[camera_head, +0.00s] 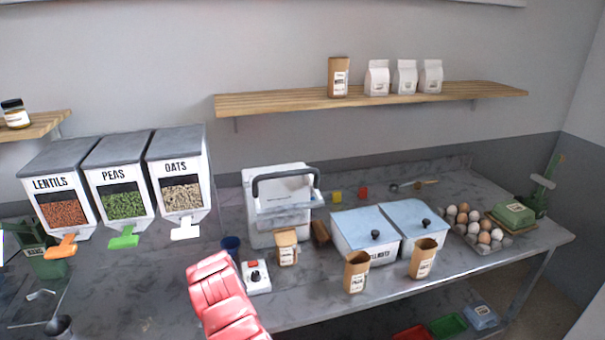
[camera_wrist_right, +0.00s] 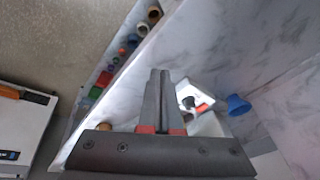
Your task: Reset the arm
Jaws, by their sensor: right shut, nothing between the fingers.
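My right gripper (camera_wrist_right: 160,75) shows in the right wrist view with its two dark fingers together and nothing between them. It points over the grey marbled counter (camera_wrist_right: 210,45). A red segment of my arm (camera_head: 225,298) rises from the bottom of the head view, in front of the counter near the white switch box (camera_head: 256,276). The gripper itself cannot be made out in the head view. A white device (camera_wrist_right: 194,95) and a blue cup (camera_wrist_right: 237,105) lie to the right of the fingers in the wrist view. My left gripper is in neither view.
Dispensers for lentils (camera_head: 65,208), peas (camera_head: 122,200) and oats (camera_head: 180,192) stand at the left. A white machine (camera_head: 278,205), lidded bins (camera_head: 365,235), paper bags (camera_head: 356,272) and eggs (camera_head: 485,237) fill the middle and right. A wooden shelf (camera_head: 290,103) hangs above.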

